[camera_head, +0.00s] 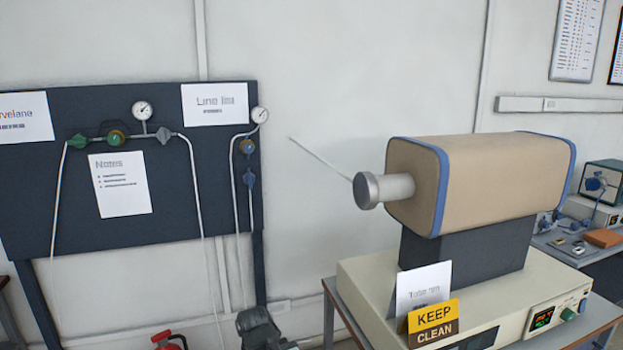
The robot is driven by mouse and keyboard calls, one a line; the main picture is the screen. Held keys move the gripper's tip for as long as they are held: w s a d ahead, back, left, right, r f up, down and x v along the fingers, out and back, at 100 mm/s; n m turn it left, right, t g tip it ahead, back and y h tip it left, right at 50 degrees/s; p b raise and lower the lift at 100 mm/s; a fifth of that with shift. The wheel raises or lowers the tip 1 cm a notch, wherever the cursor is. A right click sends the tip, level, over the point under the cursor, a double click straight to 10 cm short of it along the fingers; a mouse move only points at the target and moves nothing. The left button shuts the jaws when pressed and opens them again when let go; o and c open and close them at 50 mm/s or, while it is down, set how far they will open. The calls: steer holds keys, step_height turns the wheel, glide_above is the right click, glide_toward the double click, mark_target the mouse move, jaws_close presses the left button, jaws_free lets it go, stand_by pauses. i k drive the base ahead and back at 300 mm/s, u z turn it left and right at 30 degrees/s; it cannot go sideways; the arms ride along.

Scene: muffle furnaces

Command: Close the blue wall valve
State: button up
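A dark wall panel (130,215) on the left carries thin pipes, gauges and several small valves. My gripper is not in view.
A beige tube furnace (480,175) stands on a cream base unit (460,300) on a table at right, with a KEEP CLEAN sign (433,322). A dark motor-like machine (258,328) and a red extinguisher-like object (168,340) stand low below the panel.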

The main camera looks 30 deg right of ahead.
mark_target(249, 179)
steer(key=i, duration=0.6)
steer(key=u, duration=0.9)
steer(key=i, duration=1.25)
steer(key=u, duration=0.05)
